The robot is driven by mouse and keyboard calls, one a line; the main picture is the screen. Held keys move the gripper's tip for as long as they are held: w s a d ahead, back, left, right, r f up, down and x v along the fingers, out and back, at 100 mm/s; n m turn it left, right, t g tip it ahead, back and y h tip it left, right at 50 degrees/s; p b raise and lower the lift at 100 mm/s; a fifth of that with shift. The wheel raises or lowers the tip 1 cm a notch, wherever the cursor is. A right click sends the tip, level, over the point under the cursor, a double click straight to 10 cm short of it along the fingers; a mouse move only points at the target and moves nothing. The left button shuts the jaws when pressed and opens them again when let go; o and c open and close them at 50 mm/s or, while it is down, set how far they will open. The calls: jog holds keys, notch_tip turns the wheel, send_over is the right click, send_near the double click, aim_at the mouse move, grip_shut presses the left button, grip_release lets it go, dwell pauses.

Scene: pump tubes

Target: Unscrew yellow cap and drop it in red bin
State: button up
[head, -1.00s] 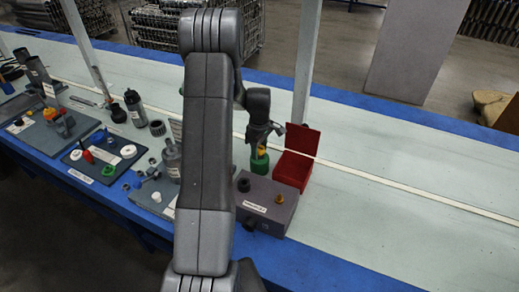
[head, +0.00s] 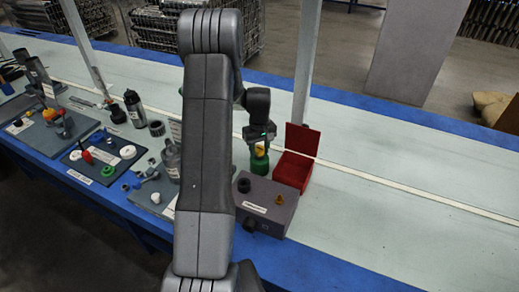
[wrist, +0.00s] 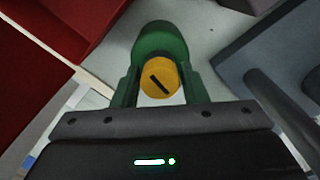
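The yellow cap (wrist: 160,80), round with a dark slot, sits at the top of a green bottle (wrist: 160,42). In the head view the cap (head: 260,149) shows just above the green bottle (head: 259,163), under my gripper (head: 260,138). In the wrist view the two fingers of my gripper (wrist: 160,90) stand on either side of the cap, with no clear gap between them and it. The red bin (head: 292,172) stands open just right of the bottle, with its lid raised at the back. Its red wall (wrist: 75,22) fills the upper left of the wrist view.
A grey labelled box (head: 262,210) with a black knob and an orange-brown fitting stands in front of the bottle and bin. A dark mat (head: 107,172) with several parts lies at left. The pale bench (head: 420,200) right of the bin is clear.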

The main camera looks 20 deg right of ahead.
jog(key=c, duration=0.6)
jog(key=shift+n, duration=1.7)
jog(key=shift+n, duration=0.9)
jog(key=shift+n+b, duration=0.3)
jog(key=shift+n, duration=0.6)
jog(key=n, duration=0.3)
